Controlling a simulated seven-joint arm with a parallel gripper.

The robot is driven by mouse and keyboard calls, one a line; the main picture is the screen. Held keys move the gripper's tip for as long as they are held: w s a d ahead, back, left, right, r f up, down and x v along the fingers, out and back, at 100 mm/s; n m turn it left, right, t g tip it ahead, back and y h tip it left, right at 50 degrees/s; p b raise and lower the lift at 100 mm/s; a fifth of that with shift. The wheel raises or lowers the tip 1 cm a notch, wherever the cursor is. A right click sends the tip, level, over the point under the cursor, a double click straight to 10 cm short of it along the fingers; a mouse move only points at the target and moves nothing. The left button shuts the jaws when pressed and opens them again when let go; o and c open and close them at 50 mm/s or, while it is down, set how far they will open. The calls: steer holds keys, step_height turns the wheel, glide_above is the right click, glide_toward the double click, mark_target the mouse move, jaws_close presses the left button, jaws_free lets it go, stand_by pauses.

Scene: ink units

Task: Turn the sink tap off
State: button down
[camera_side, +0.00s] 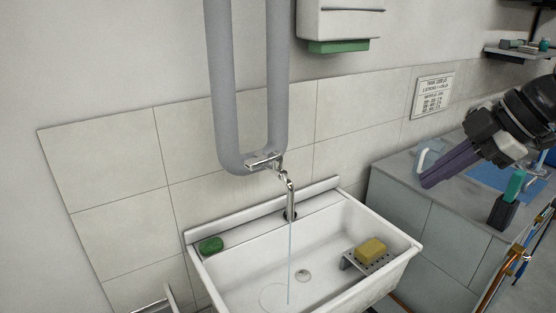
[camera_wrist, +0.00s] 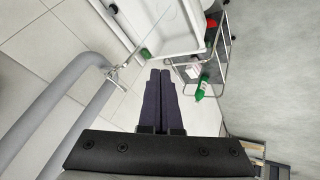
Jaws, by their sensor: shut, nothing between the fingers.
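The metal sink tap (camera_side: 289,193) stands at the back of the white sink (camera_side: 240,236). A thin stream of water (camera_side: 290,258) runs from it into the basin. A metal lever (camera_side: 264,161) sits above the spout, in front of the bend of the grey pipes. In the wrist view the tap (camera_wrist: 113,74) is left of my fingers, with the sink (camera_wrist: 180,28) at the top. My gripper (camera_side: 424,182) is shut and empty, up at the right over the counter, well apart from the tap. Its dark fingers (camera_wrist: 160,72) lie side by side in the wrist view.
Thick grey pipes (camera_side: 277,70) come down the wall behind the tap. A yellow sponge (camera_side: 371,249) sits on a rack in the sink; green soap (camera_side: 211,245) lies at its left rim. A grey counter (camera_side: 395,175) holds a light-blue jug (camera_side: 428,155). Open air lies between gripper and tap.

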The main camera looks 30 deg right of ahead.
steer(key=w+a+r+n+y, duration=0.1)
steer(key=w+a+r+n, duration=0.15)
steer(key=w, duration=0.35)
steer(key=w+a+r+n+y, duration=0.1)
steer(key=w+a+r+n, duration=0.15)
steer(key=w, duration=0.35)
steer(key=n+g, duration=0.2)
glide_toward(259, 163)
steer(key=shift+y, duration=0.4)
steer(key=shift+w+a+f, duration=0.25)
steer(key=shift+a+f, duration=0.1)
steer(key=shift+f, duration=0.8)
steer(key=shift+w+a+f, duration=0.25)
steer(key=shift+a+f, duration=0.1)
steer(key=shift+f, duration=0.75)
steer(key=shift+w+a+f, duration=0.3)
steer(key=shift+a+f, duration=0.05)
steer(key=shift+f, duration=0.8)
steer(key=shift+w, duration=0.1)
steer(key=shift+w+a, duration=0.3)
steer(key=shift+w, duration=0.4)
steer(key=shift+a, duration=0.1)
